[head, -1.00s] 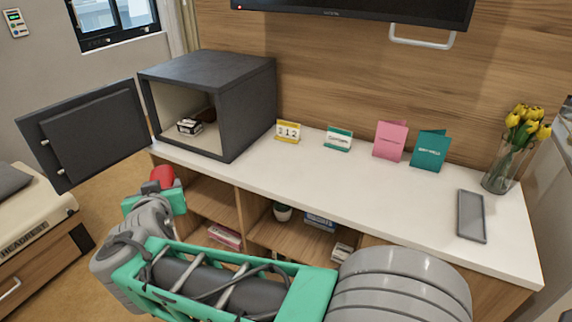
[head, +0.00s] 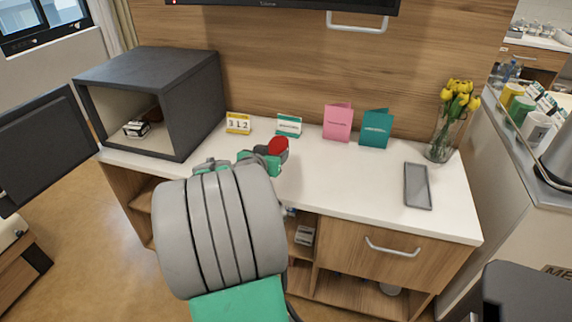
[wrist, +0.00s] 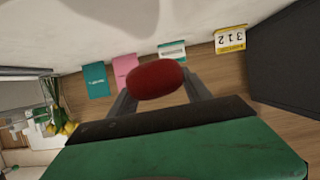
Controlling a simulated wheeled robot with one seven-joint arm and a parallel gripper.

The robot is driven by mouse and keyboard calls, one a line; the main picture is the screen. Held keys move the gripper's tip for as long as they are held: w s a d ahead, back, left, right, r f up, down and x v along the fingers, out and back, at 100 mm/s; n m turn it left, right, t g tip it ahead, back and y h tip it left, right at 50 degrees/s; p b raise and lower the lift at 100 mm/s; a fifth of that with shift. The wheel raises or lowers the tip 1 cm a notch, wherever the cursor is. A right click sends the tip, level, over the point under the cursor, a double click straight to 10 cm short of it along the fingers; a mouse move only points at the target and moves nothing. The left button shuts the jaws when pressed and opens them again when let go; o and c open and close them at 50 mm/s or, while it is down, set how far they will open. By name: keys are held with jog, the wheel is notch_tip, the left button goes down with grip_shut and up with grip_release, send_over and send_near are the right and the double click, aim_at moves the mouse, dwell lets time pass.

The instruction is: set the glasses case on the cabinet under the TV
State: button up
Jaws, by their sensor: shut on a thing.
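A red rounded case (head: 278,146), which I take to be the glasses case, is held in my gripper (head: 268,156). The wrist view shows the red case (wrist: 157,80) between the two grey fingers of my gripper (wrist: 158,92). In the head view the case appears over the white top of the cabinet (head: 330,182) under the TV (head: 290,6), in front of the small cards. I cannot tell how high it is above the surface. My arm hides part of the cabinet front.
An open dark safe (head: 190,110) stands at the cabinet's left. A calendar (head: 238,123), a green-edged card (head: 289,126), pink card (head: 338,122) and teal card (head: 375,128) line the back. A phone (head: 417,186) and tulip vase (head: 441,135) are right. The middle top is clear.

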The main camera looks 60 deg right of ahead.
send_over(283, 174)
notch_tip(283, 174, down, 7)
jog(key=shift+r, duration=0.2)
jog(key=shift+d+f+b, duration=0.15)
jog(key=shift+f+b, duration=0.3)
jog(key=shift+f, duration=1.25)
jog(key=o, duration=1.4)
jog(key=shift+o, duration=0.2)
jog(key=shift+r, duration=0.1)
